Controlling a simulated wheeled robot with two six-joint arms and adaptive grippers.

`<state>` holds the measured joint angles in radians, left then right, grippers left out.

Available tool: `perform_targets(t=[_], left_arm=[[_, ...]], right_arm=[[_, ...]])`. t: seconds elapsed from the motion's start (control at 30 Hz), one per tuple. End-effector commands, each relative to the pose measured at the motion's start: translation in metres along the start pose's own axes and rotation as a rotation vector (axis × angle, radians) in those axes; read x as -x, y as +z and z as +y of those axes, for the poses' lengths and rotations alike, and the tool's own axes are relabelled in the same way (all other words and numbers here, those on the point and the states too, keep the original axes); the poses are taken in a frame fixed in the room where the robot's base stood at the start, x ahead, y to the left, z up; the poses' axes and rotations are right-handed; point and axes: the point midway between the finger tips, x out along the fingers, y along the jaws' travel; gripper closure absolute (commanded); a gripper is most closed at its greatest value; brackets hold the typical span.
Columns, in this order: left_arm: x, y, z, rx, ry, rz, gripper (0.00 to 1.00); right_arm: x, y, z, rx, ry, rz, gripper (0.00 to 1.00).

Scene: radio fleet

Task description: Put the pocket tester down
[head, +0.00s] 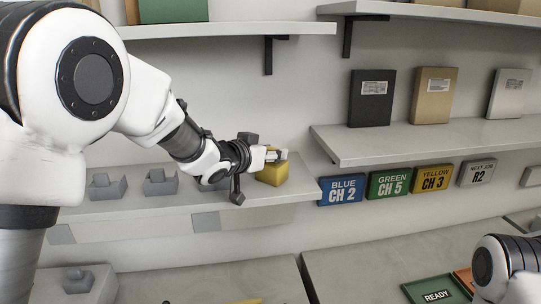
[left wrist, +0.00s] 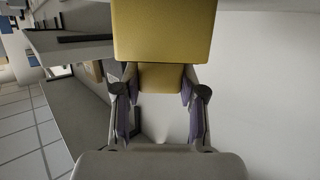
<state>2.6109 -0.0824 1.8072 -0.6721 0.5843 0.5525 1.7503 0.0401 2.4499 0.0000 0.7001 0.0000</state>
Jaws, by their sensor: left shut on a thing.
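The pocket tester (head: 273,174) is a yellow block at the right end of the left shelf in the head view. My left gripper (head: 274,156) is shut on it. In the left wrist view the yellow tester (left wrist: 163,30) fills the top middle, and its narrower part sits between the two fingers (left wrist: 160,85). I cannot tell whether its underside touches the shelf. My right arm shows only in part at the lower right of the head view, and its gripper is out of frame.
The left shelf (head: 125,203) carries grey holders (head: 160,182) left of the tester. A right shelf (head: 400,141) holds upright boxes (head: 372,98), above coloured signs such as BLUE CH 2 (head: 341,189). A green READY tray (head: 436,290) lies on the lower counter (head: 345,262), which has bare room.

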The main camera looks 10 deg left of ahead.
Motion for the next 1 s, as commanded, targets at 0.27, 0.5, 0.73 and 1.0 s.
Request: perform_targets(t=[0.27, 0.5, 0.73, 1.0], left_arm=[[-0.001, 0.004, 0.000, 0.000, 0.000, 0.000, 0.35], [-0.001, 0.004, 0.000, 0.000, 0.000, 0.001, 0.35], [0.020, 0.001, -0.001, 0.001, -0.001, 0.003, 0.35], [0.090, 0.001, 0.000, 0.001, 0.001, 0.004, 0.35]], right_arm=[[-0.002, 0.000, 0.000, 0.000, 0.000, -0.001, 1.00], [-0.002, 0.000, 0.000, 0.000, 0.000, 0.000, 1.00], [-0.008, 0.000, 0.000, 0.000, 0.000, 0.000, 1.00], [-0.025, 0.000, 0.000, 0.000, 0.000, -0.001, 1.00]])
